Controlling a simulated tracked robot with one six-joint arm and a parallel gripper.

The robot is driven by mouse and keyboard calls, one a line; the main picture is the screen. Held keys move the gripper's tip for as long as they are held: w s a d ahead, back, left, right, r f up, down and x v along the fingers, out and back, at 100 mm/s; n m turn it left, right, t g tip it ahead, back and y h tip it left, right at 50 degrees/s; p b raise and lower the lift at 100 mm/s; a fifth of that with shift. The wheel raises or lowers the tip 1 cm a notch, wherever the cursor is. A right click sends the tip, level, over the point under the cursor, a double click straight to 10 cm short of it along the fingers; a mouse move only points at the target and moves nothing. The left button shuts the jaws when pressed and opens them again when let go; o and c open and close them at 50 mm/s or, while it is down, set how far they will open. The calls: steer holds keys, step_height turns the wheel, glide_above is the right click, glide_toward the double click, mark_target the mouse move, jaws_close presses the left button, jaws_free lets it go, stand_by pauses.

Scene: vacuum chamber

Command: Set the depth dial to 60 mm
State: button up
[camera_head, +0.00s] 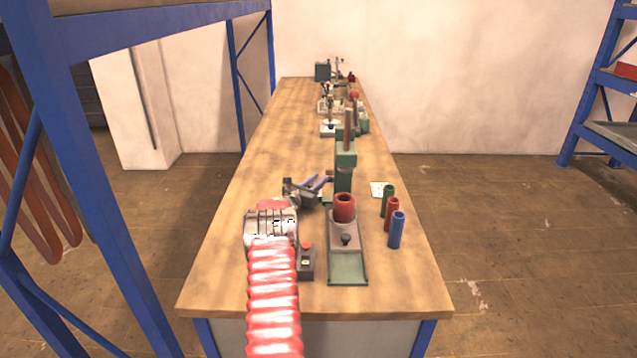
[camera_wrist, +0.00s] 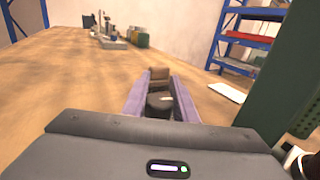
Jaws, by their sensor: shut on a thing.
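The depth dial shows in the wrist view as a dark round knob (camera_wrist: 160,103) with a short white mark on it. My gripper (camera_wrist: 160,100) has its two purple fingers closed on either side of this knob. In the head view my gripper (camera_head: 323,183) reaches the left side of the green press (camera_head: 346,160), and the dial there is mostly hidden. I cannot read any scale or number on the dial in either view.
A red cup (camera_head: 344,207) stands on the press base. Green (camera_head: 388,194), red (camera_head: 392,212) and blue (camera_head: 396,230) cylinders stand to its right, near a white card (camera_head: 377,190). A box with a red button (camera_head: 306,262) sits front left of the press.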

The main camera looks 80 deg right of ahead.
steer(key=shift+w+d+r+n+t+h, duration=0.1)
steer(key=shift+w+n+t+h, duration=0.1)
steer(key=shift+n+t, duration=0.75)
steer(key=shift+w+d+n+t+h, duration=0.15)
steer(key=shift+n+t, duration=0.4)
steer(key=shift+t, duration=0.8)
steer(key=shift+a, duration=0.1)
steer(key=o, duration=0.8)
steer(key=shift+c, duration=0.2)
steer(key=shift+o, duration=1.4)
steer(key=shift+w, duration=0.1)
steer(key=shift+a, duration=0.1)
steer(key=shift+w+a, duration=0.15)
steer(key=shift+a, duration=3.3)
steer(key=shift+w+a, duration=0.1)
steer(key=shift+a, duration=3.3)
